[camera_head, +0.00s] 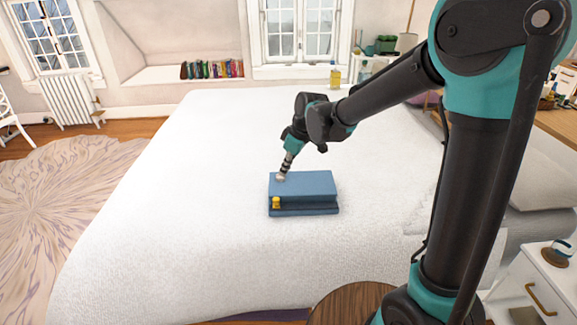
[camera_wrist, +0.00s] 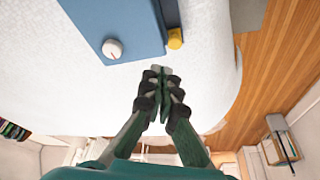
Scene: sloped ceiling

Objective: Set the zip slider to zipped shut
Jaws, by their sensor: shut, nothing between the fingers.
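A blue box-like block (camera_head: 305,186) lies on the white bed, and the wrist view shows part of it (camera_wrist: 105,15). A small yellow piece (camera_head: 276,202), probably the zip slider, sits at the left end of the dark groove along its near side. It also shows at the block's corner in the wrist view (camera_wrist: 175,38). A round pale knob (camera_wrist: 112,49) is on the block's top. My gripper (camera_wrist: 158,70) is shut and empty, just off the block's edge, between knob and yellow piece in the picture. In the head view my gripper (camera_head: 285,171) is over the block's left end.
The white bed (camera_head: 190,200) gives wide clear room around the block. A round wooden table top (camera_head: 350,303) and a white nightstand (camera_head: 530,285) stand near the bed's front right. Books (camera_head: 212,69) lie far off at the window niche.

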